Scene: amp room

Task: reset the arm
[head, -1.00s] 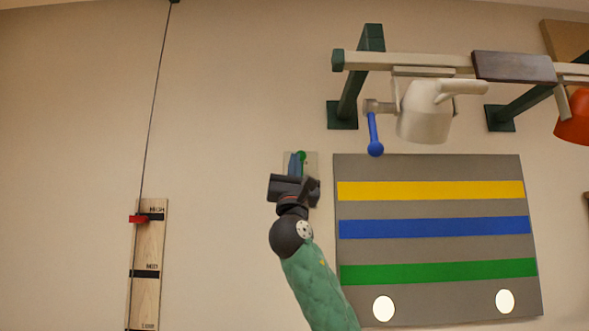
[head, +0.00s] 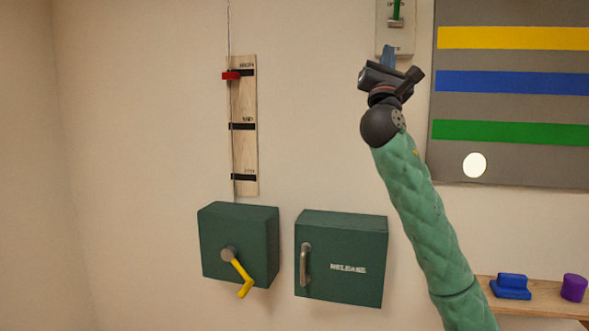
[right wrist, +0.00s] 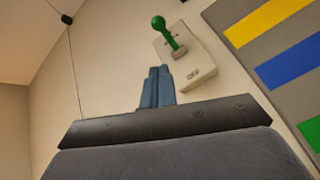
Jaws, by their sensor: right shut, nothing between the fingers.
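My right gripper (head: 388,55) is at the top of the head view, its arm coming up from the lower right. Its blue fingers are shut together with nothing between them, in front of the lower edge of a pale switch plate (head: 407,40). The green lever (head: 397,10) on that plate is partly cut off by the frame's top. In the right wrist view the shut fingers (right wrist: 157,88) point up, left of the plate (right wrist: 200,78). The lever there, with its round green knob (right wrist: 158,22), is clear of the fingers. My left gripper is not in view.
A grey board (head: 510,60) with coloured stripes hangs right of the plate. Left are a wooden scale (head: 244,100) with a red marker (head: 231,76), a green box (head: 225,225) with a yellow crank (head: 240,275), and a RELEASE box (head: 345,235). A shelf (head: 535,295) is lower right.

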